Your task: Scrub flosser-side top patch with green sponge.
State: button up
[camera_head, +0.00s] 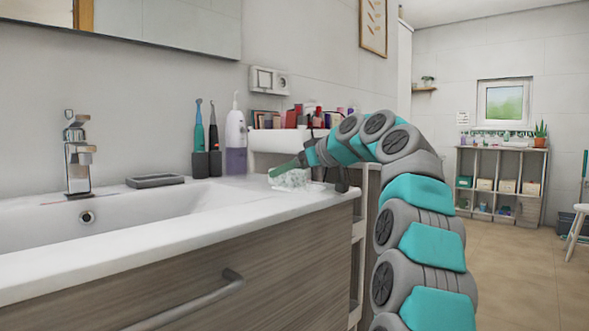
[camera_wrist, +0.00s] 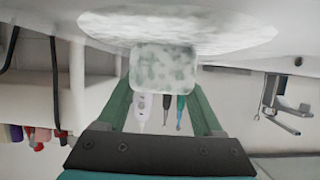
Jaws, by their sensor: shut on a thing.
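My gripper (camera_head: 288,168) reaches over the right end of the white sink top. Its green fingers also show in the wrist view (camera_wrist: 163,90), shut on the sponge (camera_wrist: 164,66). The sponge is a block mottled white and green, as if covered in foam; it also shows low at the counter in the head view (camera_head: 291,179). A pale, speckled round patch (camera_wrist: 215,32) lies on the top at the sponge's far edge; the two seem to touch. The white and purple flosser (camera_head: 236,140) stands upright behind, left of my gripper.
Two electric toothbrushes (camera_head: 214,140) stand left of the flosser. A grey soap dish (camera_head: 155,181) and a tap (camera_head: 77,155) are farther left by the basin. A white cart (camera_head: 270,141) with red and pink cosmetics stands behind my arm.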

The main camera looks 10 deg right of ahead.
aim_at(300, 176)
jog(key=shift+s+d+f+b, duration=0.15)
jog(key=shift+s+d+b, duration=0.6)
jog(key=shift+s, duration=0.3)
jog(key=shift+s+d+f+b, duration=0.1)
jog(key=shift+s+d+b, duration=0.65)
jog(key=shift+s, duration=0.25)
jog(key=shift+s+d+r+b, duration=0.1)
jog(key=shift+s+d+b, duration=0.1)
jog(key=shift+s+d, duration=0.45)
jog(key=shift+s+d+r+b, duration=0.1)
jog(key=shift+s+d+b, duration=0.1)
jog(key=shift+s+d, duration=0.45)
notch_tip(300, 176, up, 7)
jog(key=p, duration=0.7)
jog(key=shift+a, duration=0.25)
